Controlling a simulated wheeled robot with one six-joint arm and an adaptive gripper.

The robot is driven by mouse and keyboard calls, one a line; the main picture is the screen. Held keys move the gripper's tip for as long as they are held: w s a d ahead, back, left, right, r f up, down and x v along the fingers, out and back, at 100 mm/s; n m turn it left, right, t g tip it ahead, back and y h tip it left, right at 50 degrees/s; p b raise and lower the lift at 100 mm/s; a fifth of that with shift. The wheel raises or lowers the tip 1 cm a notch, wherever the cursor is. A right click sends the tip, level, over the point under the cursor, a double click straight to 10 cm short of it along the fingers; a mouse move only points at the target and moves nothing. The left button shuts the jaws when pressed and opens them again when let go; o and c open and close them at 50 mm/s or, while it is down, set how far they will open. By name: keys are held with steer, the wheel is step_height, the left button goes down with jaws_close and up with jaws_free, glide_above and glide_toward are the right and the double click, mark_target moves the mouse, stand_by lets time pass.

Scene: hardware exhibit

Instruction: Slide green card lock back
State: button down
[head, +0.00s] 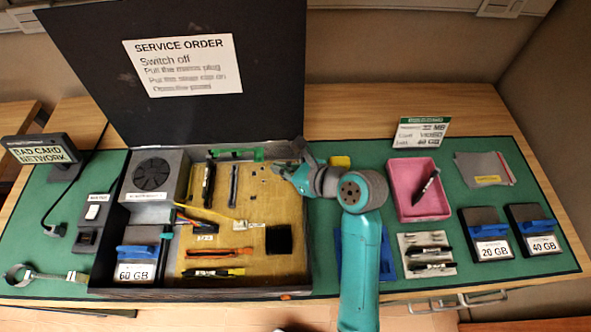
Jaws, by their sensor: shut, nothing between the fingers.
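The green card lock (236,154) is a thin green strip along the back edge of the tan board (265,208) inside the open black case. My gripper (282,170) is over the back right corner of the board, just right of and slightly in front of the lock. It is shut and empty. Whether its fingertips touch the lock or the board cannot be told. Two dark upright cards (208,184) stand on the board in front of the lock.
The raised lid (100,50) stands behind the lock, with a service order sheet on it. A fan block (152,175) and a 60 GB drive (138,264) fill the case's left side. My arm crosses the right wall near a pink tray (402,205).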

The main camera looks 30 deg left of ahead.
mark_target(260, 159)
steer(key=shift+w+a+r, duration=0.1)
steer(key=shift+w+a, duration=0.05)
steer(key=shift+a, duration=0.8)
steer(key=shift+w+a, duration=0.1)
steer(key=shift+a, duration=0.8)
steer(key=shift+s+a, duration=0.75)
steer(key=shift+a, duration=0.35)
